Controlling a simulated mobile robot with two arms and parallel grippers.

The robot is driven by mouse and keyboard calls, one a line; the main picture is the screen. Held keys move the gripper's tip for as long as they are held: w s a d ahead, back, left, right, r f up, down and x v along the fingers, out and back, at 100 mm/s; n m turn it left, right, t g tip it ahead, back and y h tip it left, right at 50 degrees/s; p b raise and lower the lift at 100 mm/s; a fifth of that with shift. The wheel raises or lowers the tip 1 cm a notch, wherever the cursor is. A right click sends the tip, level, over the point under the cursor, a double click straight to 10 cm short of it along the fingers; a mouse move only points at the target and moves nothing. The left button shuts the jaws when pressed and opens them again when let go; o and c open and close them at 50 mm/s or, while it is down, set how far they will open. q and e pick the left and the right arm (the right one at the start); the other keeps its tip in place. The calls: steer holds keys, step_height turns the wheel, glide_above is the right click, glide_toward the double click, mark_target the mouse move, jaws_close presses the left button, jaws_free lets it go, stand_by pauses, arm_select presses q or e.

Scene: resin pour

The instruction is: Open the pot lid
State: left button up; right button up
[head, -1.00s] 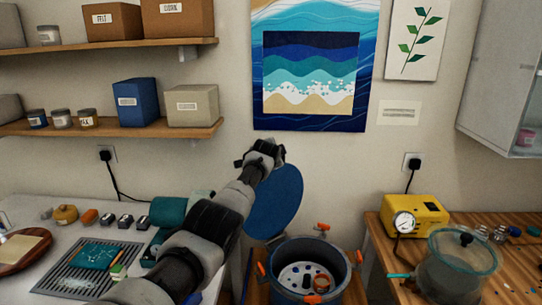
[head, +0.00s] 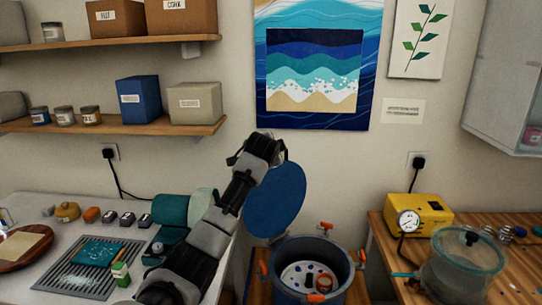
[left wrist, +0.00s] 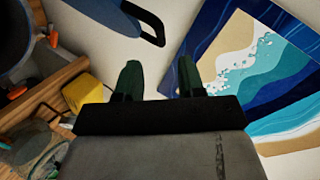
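The blue pot (head: 347,283) stands at the bottom centre of the head view, with orange clamps on its rim. Its round blue lid (head: 274,202) stands steeply tilted up behind the pot's left side, so the pot's mouth is uncovered. My left gripper (head: 268,148) is near the lid's upper edge, and the arm hides part of its left side. In the left wrist view my left gripper (left wrist: 158,70) has its dark fingers apart with nothing between them. The lid (left wrist: 105,14) and its black handle (left wrist: 153,27) lie beyond the fingertips, apart from them. My right gripper is not in view.
A yellow pump (head: 418,215) with a gauge and a clear chamber (head: 465,270) stand on the right wooden bench. The left table holds a grey grate (head: 75,285), a green bottle (head: 120,272) and small items. Shelves (head: 150,125) hang above it.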

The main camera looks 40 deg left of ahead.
arm_select(q)
steer(key=shift+s+d+r, duration=0.25)
steer(key=shift+s+d, duration=0.05)
steer(key=shift+s, duration=0.3)
